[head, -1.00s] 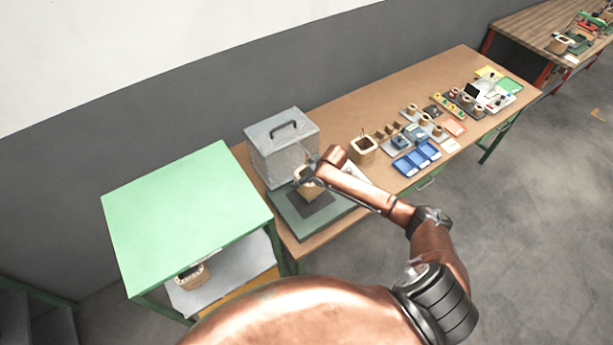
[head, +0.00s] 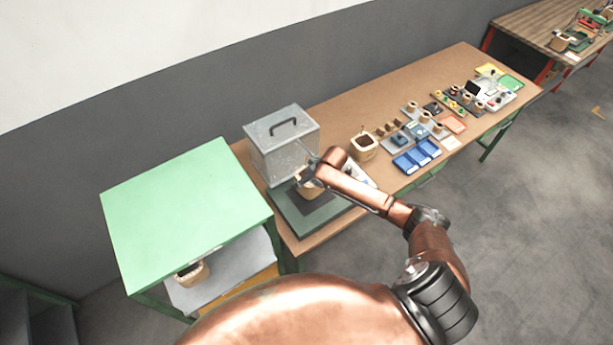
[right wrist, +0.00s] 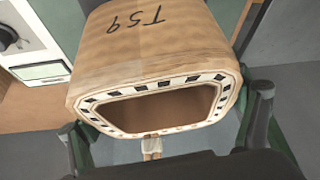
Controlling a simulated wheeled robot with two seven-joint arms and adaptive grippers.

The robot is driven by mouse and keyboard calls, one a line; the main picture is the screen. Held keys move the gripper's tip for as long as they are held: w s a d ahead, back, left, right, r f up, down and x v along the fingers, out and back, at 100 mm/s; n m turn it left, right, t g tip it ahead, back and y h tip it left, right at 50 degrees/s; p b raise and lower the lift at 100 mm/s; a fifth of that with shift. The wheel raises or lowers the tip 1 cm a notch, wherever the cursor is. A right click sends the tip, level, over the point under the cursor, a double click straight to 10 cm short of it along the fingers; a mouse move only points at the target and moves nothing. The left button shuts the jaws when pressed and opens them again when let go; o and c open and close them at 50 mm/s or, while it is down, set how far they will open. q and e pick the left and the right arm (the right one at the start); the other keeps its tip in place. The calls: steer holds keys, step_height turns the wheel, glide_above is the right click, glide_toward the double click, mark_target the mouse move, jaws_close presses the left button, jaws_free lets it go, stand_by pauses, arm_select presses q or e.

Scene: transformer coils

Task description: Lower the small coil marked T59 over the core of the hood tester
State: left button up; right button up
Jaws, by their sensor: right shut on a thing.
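The coil marked T59 (right wrist: 150,50) is a tan wound ring with a dark opening and a dashed white rim. In the head view the coil (head: 311,191) is over the dark pad of the hood tester's green base (head: 288,212). My right gripper (right wrist: 168,125) is shut on it, with a dark finger at each side. In the head view my right gripper (head: 308,175) partly covers the coil. The tester's grey see-through hood (head: 283,145) with a handle stands just behind. I cannot make out the core; a small pale and brown piece (right wrist: 152,147) shows below the coil's rim. My left gripper is out of view.

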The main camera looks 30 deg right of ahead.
mark_target(309, 182)
steer(key=shift+f, duration=0.35)
steer(key=shift+p, duration=0.3)
stand_by(0.4)
steer(key=shift+f, duration=0.3)
steer(key=shift+f+b, duration=0.7)
steer(key=shift+f, duration=0.85)
steer(key=shift+p, duration=0.35)
steer(key=shift+f, duration=0.25)
stand_by(0.3)
